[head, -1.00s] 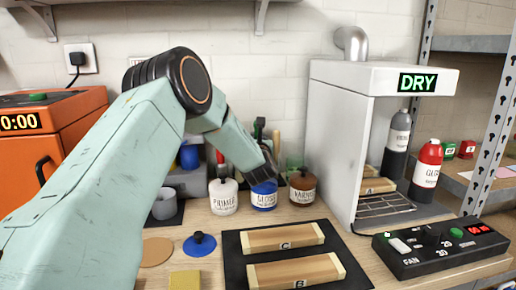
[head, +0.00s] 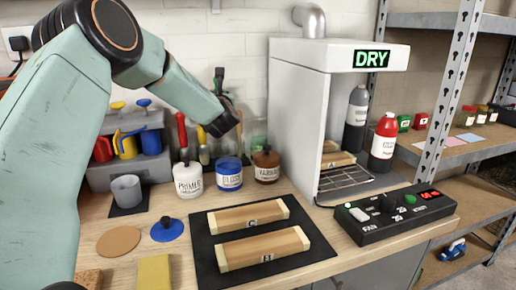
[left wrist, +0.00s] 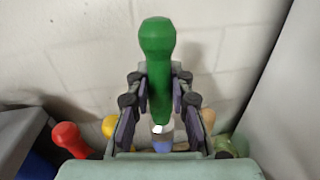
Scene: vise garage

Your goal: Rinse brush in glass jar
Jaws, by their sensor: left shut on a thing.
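My left gripper (head: 228,106) is shut on a green-handled brush (left wrist: 158,60). The handle stands upright between the fingers in the left wrist view, and its top also shows behind the arm in the head view (head: 219,78). The bristles are hidden in the head view. The gripper is above the blue paint jar (head: 229,175), clear of its rim. A greenish glass jar (head: 258,143) stands against the wall behind the brown varnish jar (head: 267,168), partly hidden by it. My right gripper is out of view.
A white primer jar (head: 188,181) holds a red-handled brush (head: 182,135). Two wooden blocks lie on a black mat (head: 205,262). The white drying cabinet (head: 298,110) rises right of the jars. A control box (head: 395,213) stands at the front right.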

